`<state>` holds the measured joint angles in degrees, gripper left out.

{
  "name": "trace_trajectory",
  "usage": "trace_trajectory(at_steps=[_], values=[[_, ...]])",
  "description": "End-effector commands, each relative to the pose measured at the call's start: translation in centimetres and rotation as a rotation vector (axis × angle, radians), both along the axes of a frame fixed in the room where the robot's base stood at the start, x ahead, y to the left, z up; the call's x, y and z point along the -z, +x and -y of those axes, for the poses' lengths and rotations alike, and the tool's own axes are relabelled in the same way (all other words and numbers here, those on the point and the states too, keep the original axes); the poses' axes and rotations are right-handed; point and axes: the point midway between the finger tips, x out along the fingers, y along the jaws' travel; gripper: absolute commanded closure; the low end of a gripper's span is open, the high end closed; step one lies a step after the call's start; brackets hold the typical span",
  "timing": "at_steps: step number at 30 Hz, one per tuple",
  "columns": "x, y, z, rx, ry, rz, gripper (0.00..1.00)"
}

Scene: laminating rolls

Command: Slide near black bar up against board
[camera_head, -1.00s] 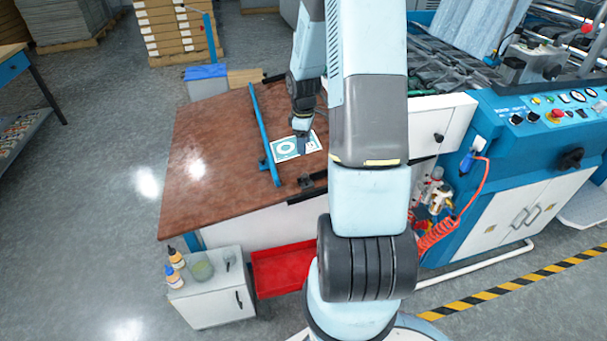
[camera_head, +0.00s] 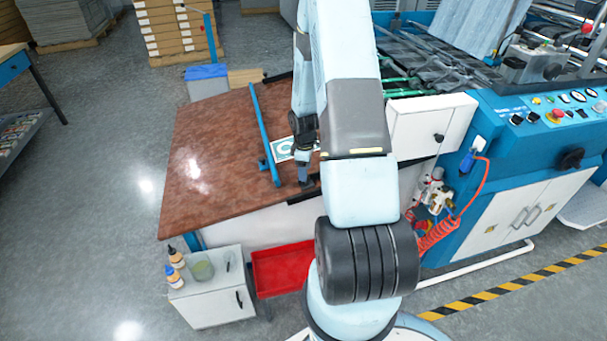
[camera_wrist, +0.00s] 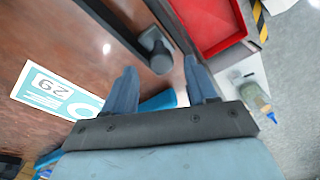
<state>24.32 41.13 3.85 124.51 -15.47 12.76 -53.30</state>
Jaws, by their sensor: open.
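The near black bar (camera_head: 300,198) lies along the table's front edge in the head view. In the wrist view a black block (camera_wrist: 157,52) at the table edge shows just beyond and between my fingertips. The board (camera_head: 281,149) is a flat pale sheet with a teal ring, farther in on the table and partly hidden by my arm. It shows at left in the wrist view (camera_wrist: 48,88), printed with "29". My gripper (camera_wrist: 162,85) is open and empty, low over the near bar. I cannot tell whether it touches. It also shows in the head view (camera_head: 304,183).
A blue bar (camera_head: 264,135) runs across the brown table (camera_head: 205,165), left of the board. A red tray (camera_head: 284,265) and a white cabinet (camera_head: 212,298) with bottles stand below the front edge. The blue machine (camera_head: 530,150) is at right. The table's left side is clear.

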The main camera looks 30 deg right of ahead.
Motion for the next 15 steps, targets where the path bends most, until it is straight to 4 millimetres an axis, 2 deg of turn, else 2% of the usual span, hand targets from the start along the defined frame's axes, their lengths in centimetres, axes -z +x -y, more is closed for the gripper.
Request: trace_trajectory(at_steps=[6,15], values=[[1.8,0.0,0.1,0.001,0.001,-0.001,0.43],[2.2,0.0,0.1,0.001,-0.001,0.001,0.43]])
